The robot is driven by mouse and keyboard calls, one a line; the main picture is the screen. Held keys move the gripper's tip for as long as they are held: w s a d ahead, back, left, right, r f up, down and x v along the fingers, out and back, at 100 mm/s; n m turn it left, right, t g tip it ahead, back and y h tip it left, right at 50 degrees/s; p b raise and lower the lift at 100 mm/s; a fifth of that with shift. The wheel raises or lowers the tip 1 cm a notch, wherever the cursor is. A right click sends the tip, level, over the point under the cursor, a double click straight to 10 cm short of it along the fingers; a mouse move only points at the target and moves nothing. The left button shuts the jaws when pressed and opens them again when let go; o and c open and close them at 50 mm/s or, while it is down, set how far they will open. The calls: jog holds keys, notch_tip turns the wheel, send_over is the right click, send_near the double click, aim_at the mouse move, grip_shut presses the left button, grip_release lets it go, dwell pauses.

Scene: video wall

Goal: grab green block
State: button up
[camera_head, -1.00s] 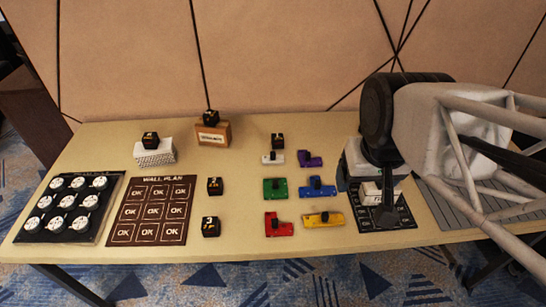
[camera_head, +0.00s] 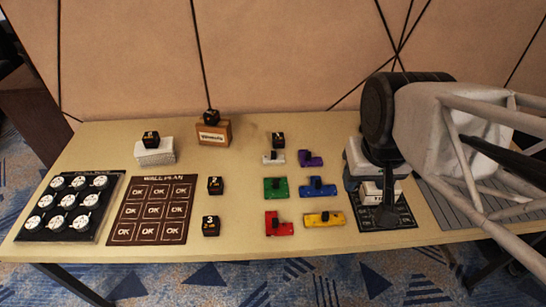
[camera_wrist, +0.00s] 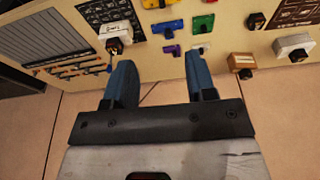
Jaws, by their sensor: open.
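The green block (camera_head: 275,188) lies on the table near its middle, left of the blue block (camera_head: 318,187) and above the red block (camera_head: 279,224). It has a dark knob on top. It also shows in the wrist view (camera_wrist: 174,27), near the top middle, beyond my fingertips. My gripper (camera_wrist: 160,65) is open and empty, its two blue-grey fingers wide apart and clear of the blocks. In the head view my arm is at the right, and I cannot make out the fingers there.
White (camera_head: 273,158), purple (camera_head: 311,159) and yellow (camera_head: 323,219) blocks lie close around. A brown wall-plan board (camera_head: 150,211) and dark dial panel (camera_head: 70,207) lie left. Black cubes (camera_head: 211,226) stand between board and blocks. A wall rises behind the table (camera_head: 245,220).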

jog(key=w+a+f+m+g+y, duration=0.2)
jog(key=w+f+m+y, duration=0.35)
jog(key=w+f, duration=0.55)
jog(key=w+a+f+m+g+y, duration=0.25)
jog(key=w+f+m+y, duration=0.35)
jog(key=w+f, duration=0.55)
jog(key=m+t+y, duration=0.2)
jog(key=m, duration=0.4)
send_near(277, 181)
jog(key=shift+w+d+r, duration=0.15)
jog(key=shift+d, duration=0.25)
jog(key=shift+w+d+r, duration=0.15)
jog(key=shift+d, duration=0.2)
jog(key=shift+a, duration=0.1)
jog(key=shift+x, duration=3.3)
jog(key=shift+s, duration=0.1)
jog(key=shift+x, duration=2.55)
